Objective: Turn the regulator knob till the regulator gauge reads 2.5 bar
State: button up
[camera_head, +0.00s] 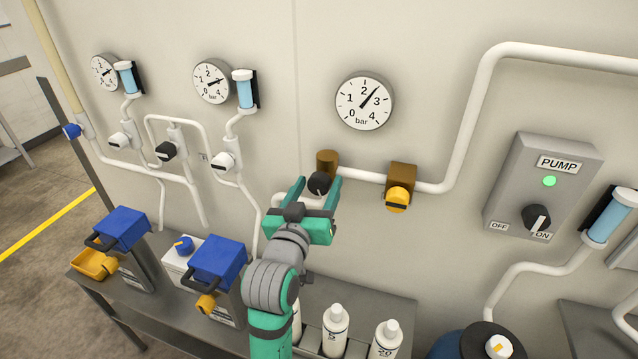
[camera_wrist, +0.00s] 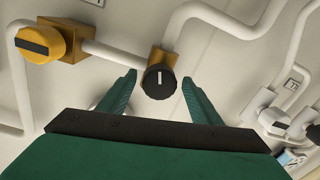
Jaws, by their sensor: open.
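The regulator knob (camera_wrist: 159,82) is black with a white line that points upright in the wrist view. It sits on a brass block (camera_wrist: 161,59) on the white pipe. In the head view the knob (camera_head: 319,184) shows just beyond my gripper (camera_head: 317,186). My gripper is open, with one fingertip on each side of the knob. In the wrist view (camera_wrist: 159,80) there is a gap between each finger and the knob. The round gauge (camera_head: 363,102) above right of the knob has its needle between 2 and 3, about midway.
A yellow-orange valve knob (camera_head: 397,198) sits on the same pipe to the right. The pump box (camera_head: 543,187) has a lit green lamp. Two smaller gauges (camera_head: 212,82) are at left. Blue-lidded containers (camera_head: 218,262) and white bottles (camera_head: 335,330) stand below.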

jog(key=shift+w+d, duration=0.25)
jog(key=shift+w, duration=0.4)
jog(key=c, duration=1)
jog(key=shift+m, duration=0.3)
jog(key=o, duration=1)
jog(key=shift+w, duration=0.1)
jog(key=v, duration=1)
jog(key=shift+s, duration=0.4)
